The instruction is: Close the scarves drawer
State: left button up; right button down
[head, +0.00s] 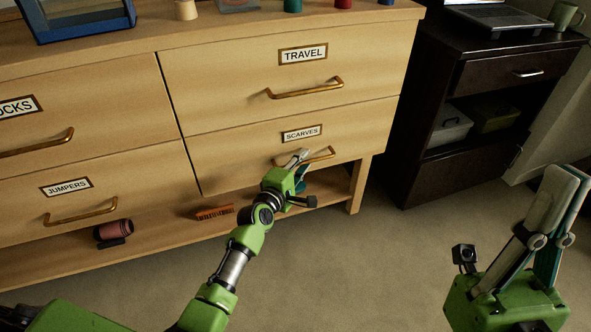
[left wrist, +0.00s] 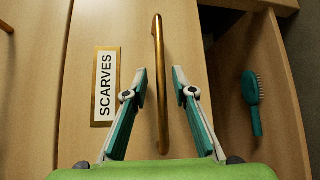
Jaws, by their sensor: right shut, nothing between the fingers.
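The scarves drawer (head: 240,160) is the lower right drawer of a light wooden dresser, with a "SCARVES" label (head: 301,133) and a brass bar handle (head: 320,156). Its front looks about level with the drawers around it; I cannot tell whether a small gap is left. My left gripper (head: 299,157) is at the handle. In the left wrist view my left gripper (left wrist: 159,72) is open, its fingers on either side of the brass handle (left wrist: 159,110), with no clear grip on it. My right gripper (head: 570,180) is shut and empty, raised over the floor at the right.
Other drawers are the travel drawer (head: 230,90) above and the jumpers drawer (head: 120,190) left. The low shelf holds an orange comb (head: 215,212), a dusky-red roll (head: 114,230) and a teal brush (left wrist: 252,90). A dark cabinet (head: 440,170) stands right. The carpet in front is clear.

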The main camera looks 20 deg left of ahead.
pick_arm(q)
jog(key=v, duration=1.1)
jog(key=shift+s, duration=0.35)
jog(key=shift+r, duration=0.1)
